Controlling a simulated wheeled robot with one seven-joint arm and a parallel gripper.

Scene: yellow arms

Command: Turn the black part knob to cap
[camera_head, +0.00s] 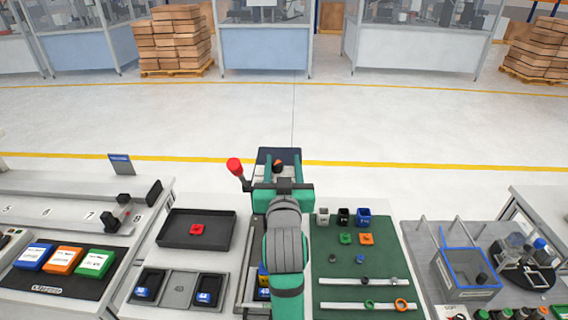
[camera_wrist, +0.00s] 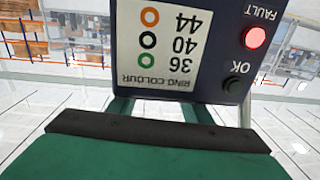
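In the wrist view, the panel (camera_wrist: 190,40) appears upside down with a ring colour chart, a lit red FAULT lamp (camera_wrist: 255,38) and a dark OK lamp (camera_wrist: 232,84). No cap position is readable.
A red-knobbed lever (camera_head: 235,167) stands left of the fixture. A dark tray (camera_head: 174,230) holds a red part (camera_head: 197,230). Right, a green mat (camera_head: 350,265) bears white, black (camera_head: 344,216) and blue cups, small parts and rings. A numbered rail (camera_head: 60,213) lies far left.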

